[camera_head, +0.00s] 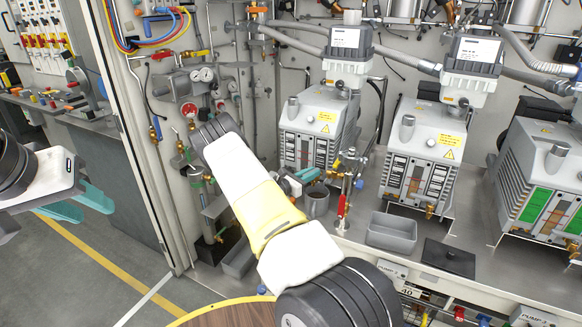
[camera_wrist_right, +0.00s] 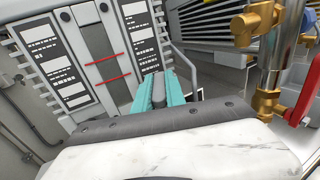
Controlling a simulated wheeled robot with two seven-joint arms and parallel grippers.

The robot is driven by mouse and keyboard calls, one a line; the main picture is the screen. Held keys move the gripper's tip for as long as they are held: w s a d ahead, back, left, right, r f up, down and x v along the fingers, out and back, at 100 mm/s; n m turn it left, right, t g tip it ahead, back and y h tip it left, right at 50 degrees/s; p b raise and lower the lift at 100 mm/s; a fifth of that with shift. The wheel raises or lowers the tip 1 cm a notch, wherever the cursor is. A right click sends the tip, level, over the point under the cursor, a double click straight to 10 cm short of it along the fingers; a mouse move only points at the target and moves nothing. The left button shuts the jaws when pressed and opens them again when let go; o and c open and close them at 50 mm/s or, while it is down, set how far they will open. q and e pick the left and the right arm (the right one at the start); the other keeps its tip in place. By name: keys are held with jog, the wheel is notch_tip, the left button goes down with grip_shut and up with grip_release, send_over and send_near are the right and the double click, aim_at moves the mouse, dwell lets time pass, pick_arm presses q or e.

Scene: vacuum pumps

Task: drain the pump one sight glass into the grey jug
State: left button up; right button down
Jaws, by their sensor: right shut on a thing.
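Pump one, the leftmost grey pump (camera_head: 318,108), stands on the bench. Its sight glass (camera_head: 304,152), a dark window with red lines, faces front; it also fills the upper left of the right wrist view (camera_wrist_right: 108,68). The grey jug (camera_head: 317,205) is upright low in front of pump one. My right gripper (camera_head: 301,178) is partly hidden behind my forearm, at the jug's upper left. In the right wrist view its teal fingers (camera_wrist_right: 159,90) are shut on a grey part, apparently the jug's handle. My left gripper (camera_head: 84,204) is open and empty at the far left.
A post with brass fittings and a red lever (camera_head: 343,207) stands right beside the jug; its brass valve (camera_wrist_right: 265,100) shows close in the wrist view. A grey tray (camera_head: 391,244) and a black plate (camera_head: 447,257) lie further right. Two more pumps stand to the right.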

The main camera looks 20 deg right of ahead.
jog(key=shift+s+d+n+t+y, duration=0.15)
jog(key=shift+n+t+y, duration=0.25)
jog(key=shift+n+t, duration=0.35)
jog(key=shift+s+a+n+t+y, duration=0.1)
jog(key=shift+n+t+y, duration=0.35)
jog(key=shift+t, duration=0.5)
jog(key=c, duration=1.4)
grip_release()
jog(key=v, duration=0.7)
jog(key=shift+s+a, duration=0.25)
jog(key=shift+a, duration=0.05)
jog(key=shift+f, duration=0.1)
